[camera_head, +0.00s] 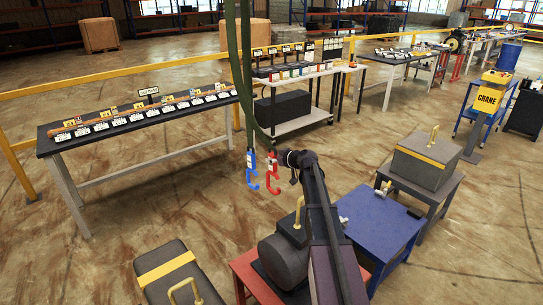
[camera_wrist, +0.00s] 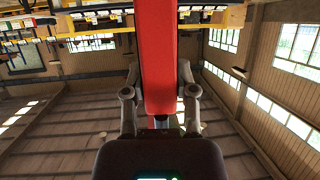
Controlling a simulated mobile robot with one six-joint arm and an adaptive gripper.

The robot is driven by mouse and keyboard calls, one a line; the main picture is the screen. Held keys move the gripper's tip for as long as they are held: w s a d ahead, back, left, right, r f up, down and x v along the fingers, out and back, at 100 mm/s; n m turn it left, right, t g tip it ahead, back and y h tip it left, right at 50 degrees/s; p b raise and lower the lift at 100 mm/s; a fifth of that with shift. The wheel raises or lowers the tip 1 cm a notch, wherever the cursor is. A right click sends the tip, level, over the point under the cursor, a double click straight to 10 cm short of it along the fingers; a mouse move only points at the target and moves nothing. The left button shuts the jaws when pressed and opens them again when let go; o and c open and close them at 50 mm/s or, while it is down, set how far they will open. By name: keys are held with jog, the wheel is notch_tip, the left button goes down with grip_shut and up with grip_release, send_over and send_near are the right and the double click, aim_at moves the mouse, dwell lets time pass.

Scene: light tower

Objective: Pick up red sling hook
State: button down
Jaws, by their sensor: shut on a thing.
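The red sling hook (camera_head: 273,176) hangs from a green sling, just left of my gripper (camera_head: 284,158) in the head view. In the wrist view the red hook (camera_wrist: 158,60) fills the space between the two fingers of my gripper (camera_wrist: 158,88), which is shut on it. A blue sling hook (camera_head: 251,172) hangs close beside it on the left, apart from my gripper. Where exactly the fingers touch the red hook is hard to see in the head view.
Green slings (camera_head: 232,70) hang from above. A red table (camera_head: 243,269) bears a dark cylinder (camera_head: 283,262) with a yellow handle below my arm. A blue table (camera_head: 385,222) stands to the right. A grey block (camera_head: 170,272) with a yellow band is at front left.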

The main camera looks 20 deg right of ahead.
jog(key=shift+s+a, duration=0.1)
jog(key=shift+s, duration=0.3)
dwell(0.4)
jog(key=shift+m+t+h, duration=0.5)
jog(key=shift+m+h, duration=0.1)
jog(key=shift+m, duration=0.1)
jog(key=d, duration=0.1)
jog(key=s+d+r, duration=0.1)
jog(key=d, duration=0.2)
jog(key=shift+s+d+r+p, duration=0.15)
jog(key=shift+s+d+p, duration=0.05)
jog(key=shift+s+p, duration=0.2)
jog(key=shift+s+d, duration=0.1)
jog(key=shift+s, duration=0.3)
jog(key=s+d, duration=0.4)
jog(key=s, duration=0.7)
dwell(1.6)
jog(key=shift+s, duration=0.15)
jog(key=shift+f+b, duration=0.8)
dwell(0.8)
